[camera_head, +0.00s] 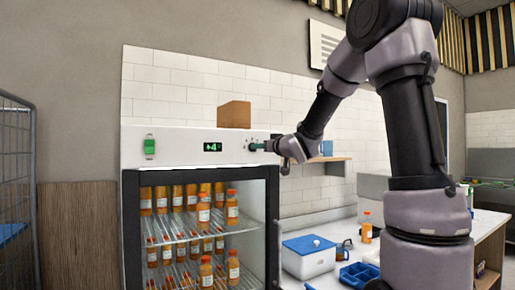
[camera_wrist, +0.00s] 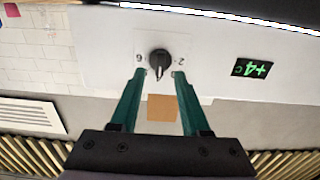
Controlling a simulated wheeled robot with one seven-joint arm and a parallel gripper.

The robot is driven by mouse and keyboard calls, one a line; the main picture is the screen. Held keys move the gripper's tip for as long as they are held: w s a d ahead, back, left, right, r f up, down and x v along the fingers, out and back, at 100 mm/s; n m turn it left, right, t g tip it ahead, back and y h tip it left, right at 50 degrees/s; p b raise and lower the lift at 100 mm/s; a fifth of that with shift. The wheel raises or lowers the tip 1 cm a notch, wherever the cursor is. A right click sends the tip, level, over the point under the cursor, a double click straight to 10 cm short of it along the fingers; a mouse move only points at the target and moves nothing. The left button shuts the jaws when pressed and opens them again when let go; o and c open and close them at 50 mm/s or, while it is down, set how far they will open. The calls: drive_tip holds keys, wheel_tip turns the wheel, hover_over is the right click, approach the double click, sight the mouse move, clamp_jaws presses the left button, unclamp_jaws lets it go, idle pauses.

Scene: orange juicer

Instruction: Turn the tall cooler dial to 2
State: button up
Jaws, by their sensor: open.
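The tall cooler (camera_head: 180,142) is a white-topped fridge with a glass front, standing left of my arm. Its dial is a round black knob (camera_wrist: 159,60) on a white panel, seen upside down in the wrist view. A light pointer mark on the knob faces down in that picture. Small digits flank it; the right one looks like a 2. My gripper (camera_wrist: 159,74) is open, with its green fingertips on either side of the knob's lower part; contact cannot be told. In the head view my gripper (camera_head: 254,146) is at the panel's right end and hides the dial.
A green display reading +4 (camera_head: 212,146) and a green switch (camera_head: 150,146) are left of the dial. A cardboard box (camera_head: 234,115) stands on top. Juice bottles (camera_head: 204,212) fill the shelves. A blue-lidded cooler box (camera_head: 308,257) stands on the counter to the right.

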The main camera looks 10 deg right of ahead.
drive_tip(key=shift+x, duration=1.65)
clamp_jaws()
drive_tip(key=shift+n, duration=0.3)
drive_tip(key=shift+s+a+f+n, duration=0.1)
drive_tip(key=shift+n, duration=4.25)
drive_tip(key=shift+a+f+n, duration=0.1)
drive_tip(key=shift+n, duration=4.25)
